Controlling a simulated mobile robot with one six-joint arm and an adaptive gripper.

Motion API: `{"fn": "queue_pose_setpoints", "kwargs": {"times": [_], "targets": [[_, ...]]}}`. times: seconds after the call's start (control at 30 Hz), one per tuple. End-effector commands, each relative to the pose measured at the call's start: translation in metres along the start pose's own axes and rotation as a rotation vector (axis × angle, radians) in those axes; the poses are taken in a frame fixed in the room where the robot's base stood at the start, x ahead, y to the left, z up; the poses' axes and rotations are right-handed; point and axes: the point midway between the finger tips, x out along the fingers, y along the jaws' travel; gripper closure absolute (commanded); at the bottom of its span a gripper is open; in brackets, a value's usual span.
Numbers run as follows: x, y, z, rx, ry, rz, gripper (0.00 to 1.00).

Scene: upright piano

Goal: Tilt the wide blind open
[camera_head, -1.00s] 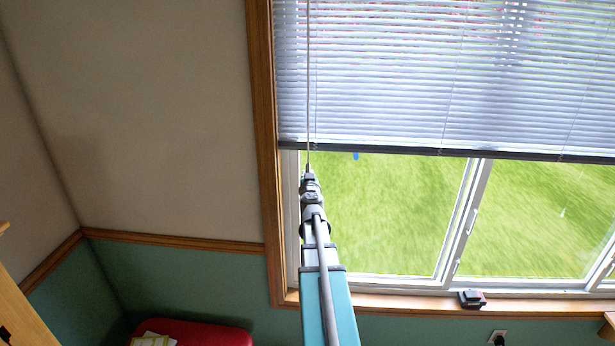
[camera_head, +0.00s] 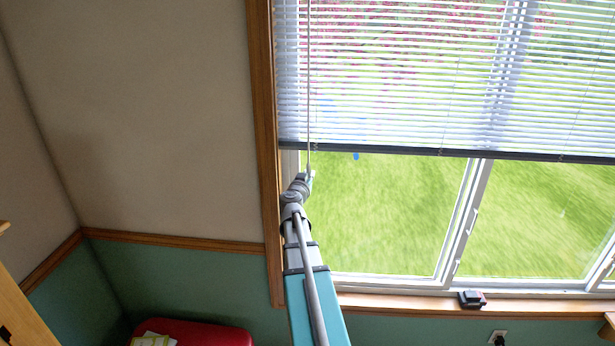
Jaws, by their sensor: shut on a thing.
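The wide blind (camera_head: 430,85) hangs over the upper part of the window. Its slats are tilted so that gaps show between them, with pink blossom and grass visible through. Its dark bottom rail (camera_head: 440,153) hangs level with the middle of the window frame. The thin pale tilt wand (camera_head: 308,100) hangs down at the blind's left side. My gripper (camera_head: 309,176) is at the wand's lower end, shut on it. The fingers are small here and partly hidden by my wrist.
A wooden window frame (camera_head: 262,120) runs close along the left of my arm. A small dark object (camera_head: 472,299) sits on the sill. A red seat (camera_head: 200,334) is at the lower left. A small blue tassel (camera_head: 356,156) hangs just below the rail.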

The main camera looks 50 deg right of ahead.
Motion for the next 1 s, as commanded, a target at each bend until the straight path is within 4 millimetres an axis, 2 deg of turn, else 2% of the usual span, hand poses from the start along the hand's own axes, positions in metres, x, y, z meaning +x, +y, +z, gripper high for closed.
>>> {"fn": "queue_pose_setpoints", "kwargs": {"times": [0.5, 1.0], "targets": [[0.0029, -0.0012, -0.0009, -0.003, 0.002, 0.299, 1.0], [0.0018, 0.0006, -0.0011, -0.004, 0.003, 0.351, 1.0]]}}
